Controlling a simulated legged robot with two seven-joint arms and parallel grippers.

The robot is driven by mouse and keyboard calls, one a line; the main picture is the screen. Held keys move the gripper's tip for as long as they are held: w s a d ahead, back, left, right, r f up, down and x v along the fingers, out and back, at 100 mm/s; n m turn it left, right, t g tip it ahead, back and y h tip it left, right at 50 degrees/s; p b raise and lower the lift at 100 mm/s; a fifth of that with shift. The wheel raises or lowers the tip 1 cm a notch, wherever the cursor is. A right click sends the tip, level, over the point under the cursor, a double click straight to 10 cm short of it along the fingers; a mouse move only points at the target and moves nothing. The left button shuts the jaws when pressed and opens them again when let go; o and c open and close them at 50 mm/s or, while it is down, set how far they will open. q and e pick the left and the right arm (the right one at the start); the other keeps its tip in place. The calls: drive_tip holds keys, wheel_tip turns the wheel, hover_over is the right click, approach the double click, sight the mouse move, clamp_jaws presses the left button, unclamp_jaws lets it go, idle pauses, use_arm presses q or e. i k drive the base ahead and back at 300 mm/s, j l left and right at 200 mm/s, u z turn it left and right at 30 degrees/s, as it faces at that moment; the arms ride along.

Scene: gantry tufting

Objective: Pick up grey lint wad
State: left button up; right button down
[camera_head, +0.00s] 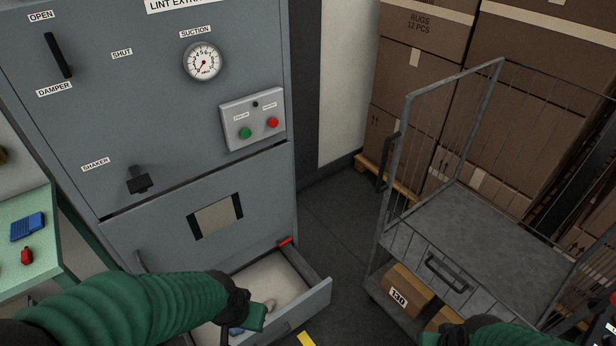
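The open drawer (318,291) at the foot of the grey lint extractor cabinet (150,75) has a pale inside. My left arm reaches over it from the left, and my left gripper (256,318) is at the drawer. A small pale grey lump (270,303) shows right beside the gripper, partly hidden by it. It looks like the lint wad, but I cannot tell whether the fingers hold it. My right arm is at the bottom right, with its gripper out of view or cut off by the lower edge.
A wire-sided cart (478,235) stands at the right, with a cardboard box (408,290) on its lower level. Stacked cartons (418,80) are behind it. A green bench (30,248) at the left holds a blue item (27,227). Dark floor (338,222) lies between cabinet and cart.

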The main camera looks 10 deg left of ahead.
sight(271, 304)
drive_tip(key=k+u, duration=0.3)
drive_tip(key=k+j+u, duration=0.1)
drive_tip(key=u, duration=0.2)
drive_tip(key=i+l+u, duration=0.35)
drive_tip(key=i, duration=0.3)
drive_tip(key=i+l+u, duration=0.3)
drive_tip(key=i+l, duration=0.25)
drive_tip(key=l, duration=0.15)
drive_tip(key=u, duration=0.8)
